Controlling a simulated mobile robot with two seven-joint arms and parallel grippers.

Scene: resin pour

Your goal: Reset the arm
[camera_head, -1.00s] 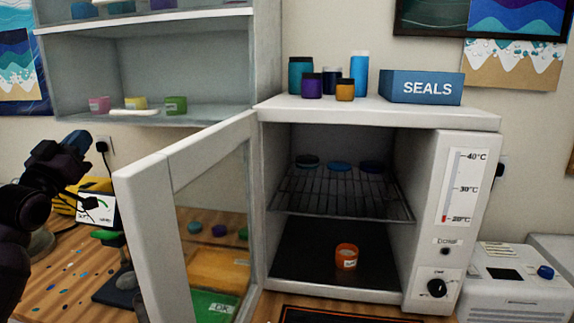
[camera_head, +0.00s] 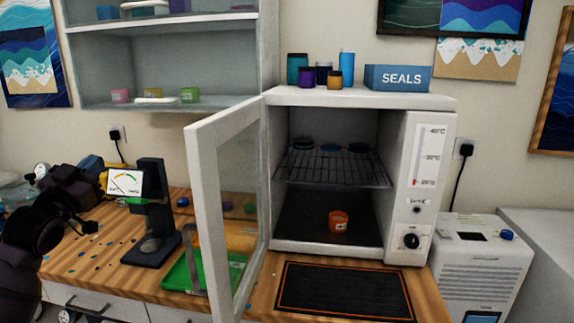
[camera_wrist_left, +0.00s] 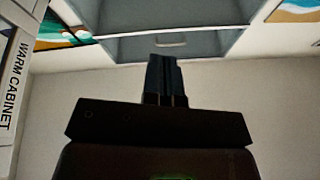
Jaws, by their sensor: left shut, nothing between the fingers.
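My dark left gripper (camera_head: 90,170) is at the far left of the head view, partly behind my own arm links and left of the gauge stand. In the left wrist view its fingers (camera_wrist_left: 166,80) are together and empty, pointing toward the wall and the wall shelf. It is apart from the cabinet and touches nothing that I can see. My right gripper is not in view.
The warm cabinet (camera_head: 421,150) has its glass door (camera_head: 202,190) swung open toward me, with an orange jar (camera_head: 338,221) inside. A gauge stand (camera_head: 152,205) and green tray (camera_head: 178,276) are left of the door. A dark mat (camera_head: 345,290) lies bare in front.

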